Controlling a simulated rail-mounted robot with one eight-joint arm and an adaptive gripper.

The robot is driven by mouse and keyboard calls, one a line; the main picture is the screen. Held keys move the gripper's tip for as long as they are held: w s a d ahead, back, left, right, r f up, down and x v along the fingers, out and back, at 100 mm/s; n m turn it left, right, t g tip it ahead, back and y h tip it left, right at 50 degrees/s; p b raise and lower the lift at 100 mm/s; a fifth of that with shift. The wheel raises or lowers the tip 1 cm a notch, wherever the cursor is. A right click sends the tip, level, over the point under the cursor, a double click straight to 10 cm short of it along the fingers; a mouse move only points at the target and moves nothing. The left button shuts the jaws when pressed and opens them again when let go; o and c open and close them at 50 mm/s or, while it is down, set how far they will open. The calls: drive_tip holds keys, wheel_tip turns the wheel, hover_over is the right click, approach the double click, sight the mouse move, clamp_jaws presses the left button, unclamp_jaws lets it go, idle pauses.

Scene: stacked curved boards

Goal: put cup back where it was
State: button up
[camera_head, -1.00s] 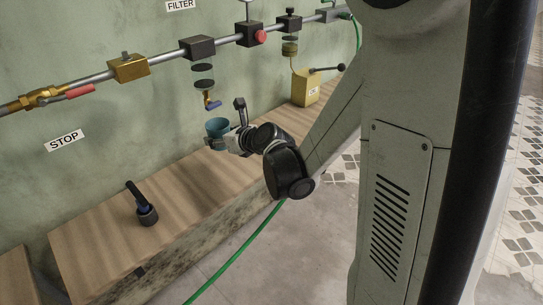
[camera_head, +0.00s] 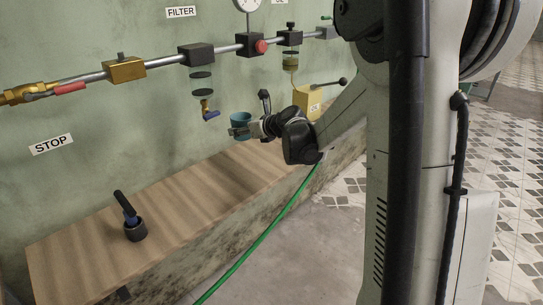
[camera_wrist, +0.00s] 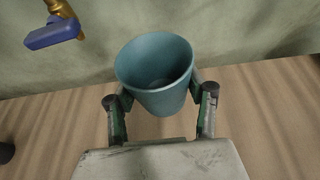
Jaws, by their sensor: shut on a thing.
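The teal cup (camera_head: 240,121) is held upright by my gripper (camera_head: 236,132), to the right of the blue-handled tap (camera_head: 210,114) under the filter. In the wrist view the cup (camera_wrist: 156,70) sits between the two fingers of my gripper (camera_wrist: 158,95), which press on its sides. I see into the cup and it looks empty. It appears to be above the wooden bench (camera_head: 165,195), though the gap below it is hard to judge. The bench also shows in the wrist view (camera_wrist: 265,100).
A pipe with black and brass fittings (camera_head: 125,69) runs along the green wall. A yellow box with a lever (camera_head: 306,100) stands at the back right. A dark holder with a black-handled tool (camera_head: 135,229) stands on the near left bench. The bench middle is clear.

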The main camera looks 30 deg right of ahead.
drive_tip(key=b, duration=0.2)
hover_over(272, 158)
wheel_tip(272, 158, down, 6)
drive_tip(key=shift+f, duration=0.15)
drive_tip(key=shift+f+b, duration=0.85)
drive_tip(key=shift+f, duration=1.15)
drive_tip(key=shift+f, duration=0.2)
drive_tip(key=o, duration=1.3)
drive_tip(key=shift+r, duration=0.2)
